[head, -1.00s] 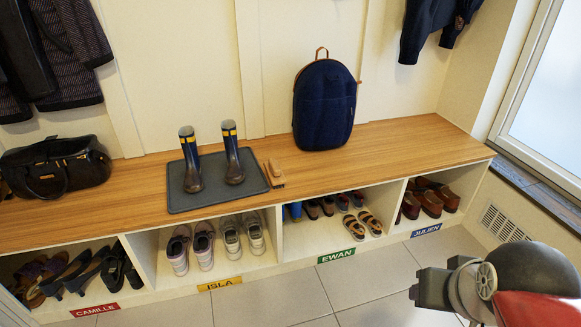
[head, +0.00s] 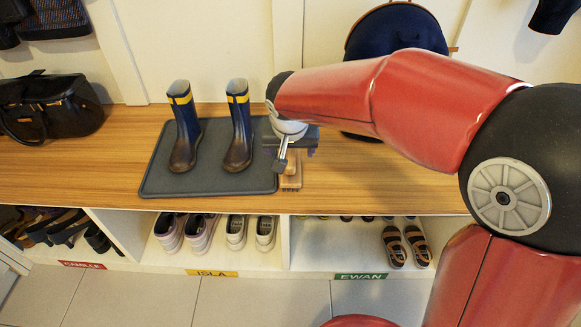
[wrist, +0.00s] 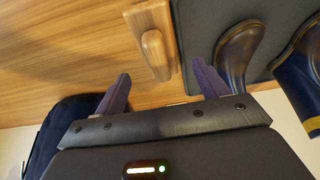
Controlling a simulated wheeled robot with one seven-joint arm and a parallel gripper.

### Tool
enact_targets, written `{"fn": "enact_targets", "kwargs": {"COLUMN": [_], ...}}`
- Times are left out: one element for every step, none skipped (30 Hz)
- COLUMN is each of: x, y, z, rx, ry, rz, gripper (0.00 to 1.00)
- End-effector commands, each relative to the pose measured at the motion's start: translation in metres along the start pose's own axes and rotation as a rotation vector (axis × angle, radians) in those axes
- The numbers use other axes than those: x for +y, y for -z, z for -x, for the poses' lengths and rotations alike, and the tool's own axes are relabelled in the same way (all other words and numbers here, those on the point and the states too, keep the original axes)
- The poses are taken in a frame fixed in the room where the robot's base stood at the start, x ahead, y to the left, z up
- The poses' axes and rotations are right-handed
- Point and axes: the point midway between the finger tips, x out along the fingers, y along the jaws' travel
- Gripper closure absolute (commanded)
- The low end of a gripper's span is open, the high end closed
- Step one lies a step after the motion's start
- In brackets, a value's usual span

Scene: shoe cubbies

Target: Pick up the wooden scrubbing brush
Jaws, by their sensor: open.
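The wooden scrubbing brush (head: 291,176) lies on the bench just right of the boot tray, its upper part hidden by my gripper in the head view. The wrist view shows the brush (wrist: 154,48) more fully, with a raised wooden handle on its block. My gripper (head: 289,160) is above the brush in the head view. In the wrist view, my gripper (wrist: 160,88) has its two purple-grey fingers spread apart, with nothing between them. The brush lies beyond the fingertips, roughly in line with the gap.
The grey tray (head: 160,184) holds two blue boots (head: 187,126) close to the brush. A navy backpack (head: 377,32) stands behind my arm. A black bag (head: 50,108) sits at the left. Cubbies with shoes are below the wooden bench top (head: 380,187).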

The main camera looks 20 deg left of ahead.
Motion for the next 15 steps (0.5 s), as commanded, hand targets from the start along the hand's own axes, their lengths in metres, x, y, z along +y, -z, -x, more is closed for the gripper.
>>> {"fn": "enact_targets", "kwargs": {"x": [0.000,0.000,0.000,0.000,0.001,0.001,0.000,0.000,0.000,0.000,0.000,0.000,0.000,0.000,0.000], "y": [-0.001,-0.001,0.000,0.000,0.000,0.000,0.000,0.000,0.001,0.001,0.001,0.001,0.001,0.001,0.002], "z": [-0.006,-0.009,-0.012,-0.014,-0.017,-0.021,-0.026,-0.031,-0.037,-0.042,-0.047,-0.052,-0.055,-0.058,-0.059], "rx": [-0.001,-0.001,-0.001,-0.001,-0.002,-0.002,-0.003,-0.003,-0.003,-0.003,-0.003,-0.003,-0.002,-0.001,-0.001], "ry": [0.000,0.000,0.000,-0.001,-0.001,-0.001,-0.001,0.000,-0.001,-0.001,-0.001,0.000,0.000,-0.001,-0.001], "rz": [0.000,0.000,0.000,0.000,0.000,-0.001,-0.001,-0.001,0.000,0.000,-0.001,-0.001,0.000,0.000,0.000], "gripper": [0.27,0.27,0.27,0.27,0.27,0.27,0.27,0.27,0.27,0.27,0.27,0.27,0.27,0.27,0.27]}}
